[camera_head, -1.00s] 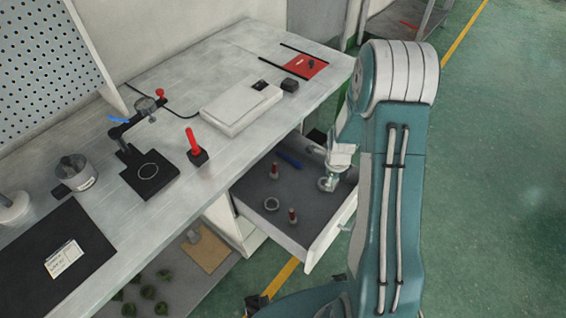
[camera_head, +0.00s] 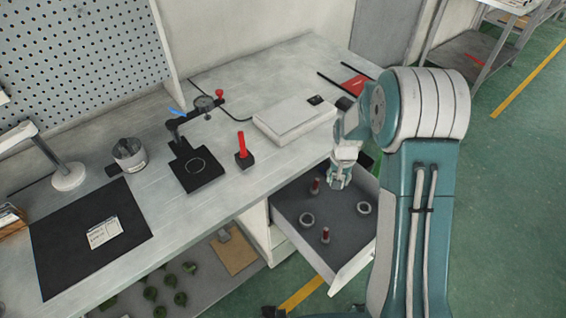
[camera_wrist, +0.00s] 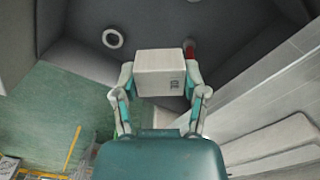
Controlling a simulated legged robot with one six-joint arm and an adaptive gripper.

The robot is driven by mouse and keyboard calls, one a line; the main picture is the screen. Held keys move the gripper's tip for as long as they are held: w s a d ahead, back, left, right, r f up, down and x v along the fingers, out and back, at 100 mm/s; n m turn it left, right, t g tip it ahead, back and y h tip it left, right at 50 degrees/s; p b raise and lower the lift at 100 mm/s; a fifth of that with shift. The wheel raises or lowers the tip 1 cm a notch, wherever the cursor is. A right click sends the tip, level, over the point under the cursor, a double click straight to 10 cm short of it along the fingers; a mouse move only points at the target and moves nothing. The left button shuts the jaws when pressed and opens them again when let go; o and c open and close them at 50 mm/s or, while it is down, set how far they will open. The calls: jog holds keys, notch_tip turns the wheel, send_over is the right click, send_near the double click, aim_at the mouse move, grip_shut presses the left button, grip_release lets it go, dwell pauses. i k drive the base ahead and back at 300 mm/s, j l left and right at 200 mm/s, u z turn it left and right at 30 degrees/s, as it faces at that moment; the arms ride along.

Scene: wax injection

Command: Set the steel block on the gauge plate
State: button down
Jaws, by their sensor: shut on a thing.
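The steel block (camera_wrist: 160,72) is a pale grey box with a small dark mark, held between my two fingers in the wrist view. My gripper (camera_head: 341,178) is shut on it above the back of the open drawer (camera_head: 352,262). In the head view the block is small and hard to tell from the fingers. The gauge plate (camera_head: 208,178) is a black plate with a pale circle, on the bench left of my gripper. Its stand (camera_head: 178,128) carries a dial gauge (camera_head: 205,103) on an arm over the plate. The plate's circle looks empty.
The drawer holds rings (camera_head: 307,219) and red-topped pins (camera_head: 325,235). A red-handled tool (camera_head: 241,146) stands between plate and drawer. A white box (camera_head: 294,118) lies behind it. A metal pot (camera_head: 129,153) and black mat (camera_head: 90,236) are at left.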

aim_at(196, 165)
jog(key=k+l+u, duration=0.1)
jog(key=u, duration=0.35)
jog(key=k+l+u, duration=0.1)
jog(key=u, duration=0.35)
